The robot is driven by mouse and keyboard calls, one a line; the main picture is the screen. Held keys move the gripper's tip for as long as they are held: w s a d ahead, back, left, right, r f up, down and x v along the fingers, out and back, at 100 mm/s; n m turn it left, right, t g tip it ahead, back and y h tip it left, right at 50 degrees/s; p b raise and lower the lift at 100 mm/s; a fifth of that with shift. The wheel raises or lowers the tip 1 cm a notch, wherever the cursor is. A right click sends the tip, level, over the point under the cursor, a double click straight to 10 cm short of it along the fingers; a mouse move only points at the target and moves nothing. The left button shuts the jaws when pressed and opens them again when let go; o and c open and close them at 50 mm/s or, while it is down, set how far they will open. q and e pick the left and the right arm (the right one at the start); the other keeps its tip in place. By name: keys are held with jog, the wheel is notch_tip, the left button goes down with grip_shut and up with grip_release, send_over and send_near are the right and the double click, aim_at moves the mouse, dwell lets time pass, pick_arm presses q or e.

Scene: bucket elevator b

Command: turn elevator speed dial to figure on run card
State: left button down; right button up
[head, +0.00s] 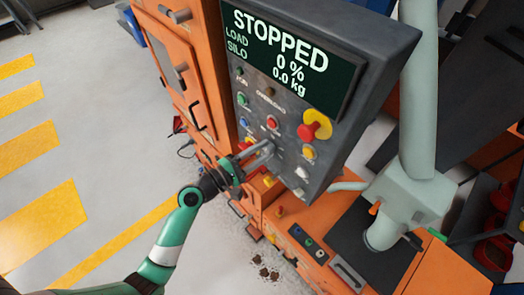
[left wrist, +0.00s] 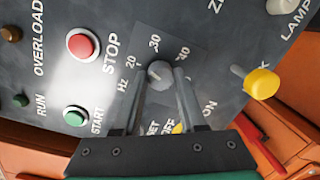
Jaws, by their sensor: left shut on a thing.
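The speed dial (left wrist: 159,73) is a small grey knob on the dark control panel (head: 340,100), with a Hz scale marked 20, 30 and 40 around it in the left wrist view. My left gripper (head: 266,150) reaches the panel from the lower left in the head view. Its two grey fingers are shut on the knob, one on each side. The knob's exact pointer direction is hard to tell. In the head view the fingers cover the knob. The panel's screen (head: 290,50) reads STOPPED, load 0 %, silo 0.0 kg. I see no run card. My right gripper is out of view.
Near the dial are a red STOP button (left wrist: 82,45), a green START button (left wrist: 75,116) and a yellow-capped lever (left wrist: 262,83). A red and yellow emergency knob (head: 315,126) sticks out of the panel. An orange cabinet (head: 185,70) stands left; open floor lies further left.

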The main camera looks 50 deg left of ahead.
pick_arm(q)
jog(key=m, duration=0.5)
jog(key=m+y+b, duration=0.1)
jog(key=m, duration=0.3)
jog(key=shift+d+g, duration=0.1)
jog(key=shift+g, duration=0.2)
jog(key=m+b, duration=0.1)
jog(key=m, duration=0.3)
jog(key=shift+f+m+y, duration=0.1)
jog(key=shift+m+y, duration=0.2)
jog(key=m+b, duration=0.1)
jog(key=m, duration=0.4)
jog(key=shift+y+b, duration=0.3)
jog(key=shift+b, duration=0.1)
jog(key=shift+c, duration=2.3)
grip_release()
